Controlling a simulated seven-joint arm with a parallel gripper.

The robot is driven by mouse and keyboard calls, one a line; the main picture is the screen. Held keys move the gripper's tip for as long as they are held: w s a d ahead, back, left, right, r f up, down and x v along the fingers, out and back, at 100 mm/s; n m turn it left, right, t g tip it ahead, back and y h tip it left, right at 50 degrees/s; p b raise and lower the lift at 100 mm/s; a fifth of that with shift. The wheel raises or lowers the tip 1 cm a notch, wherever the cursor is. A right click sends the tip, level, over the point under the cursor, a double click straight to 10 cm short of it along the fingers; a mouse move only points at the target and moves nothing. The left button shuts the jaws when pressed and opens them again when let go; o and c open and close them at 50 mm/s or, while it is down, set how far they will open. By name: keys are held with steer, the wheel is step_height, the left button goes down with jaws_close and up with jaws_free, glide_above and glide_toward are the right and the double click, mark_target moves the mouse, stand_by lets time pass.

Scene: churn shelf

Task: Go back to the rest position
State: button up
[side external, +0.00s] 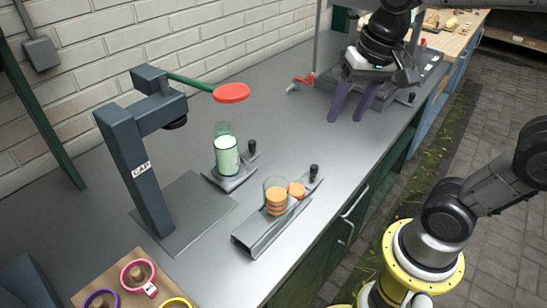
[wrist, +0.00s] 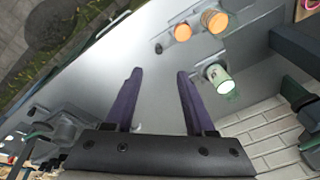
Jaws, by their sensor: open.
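My gripper (side external: 354,103) is open and empty, with two purple fingers. It hangs above the far right part of the grey counter (side external: 320,150), apart from everything in the side view. In the wrist view my gripper (wrist: 157,95) spreads its fingers over bare counter. A glass jar with white and green contents (side external: 227,155) stands on a small metal base left of it; the jar also shows in the wrist view (wrist: 221,80). A clear container with stacked orange discs (side external: 276,198) stands nearer the front.
A dark blue press marked CAP (side external: 147,170) stands at the left, beside a green lever with a red disc (side external: 231,93). A metal channel (side external: 262,233) lies near the front edge. A wooden board with coloured rings (side external: 112,286) is at lower left.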

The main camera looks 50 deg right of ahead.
steer(key=s+f+n+t, duration=0.2)
steer(key=s+f+n, duration=0.1)
steer(key=s+n, duration=0.4)
steer(key=shift+a+f+t, duration=0.2)
steer(key=shift+a+t, duration=0.2)
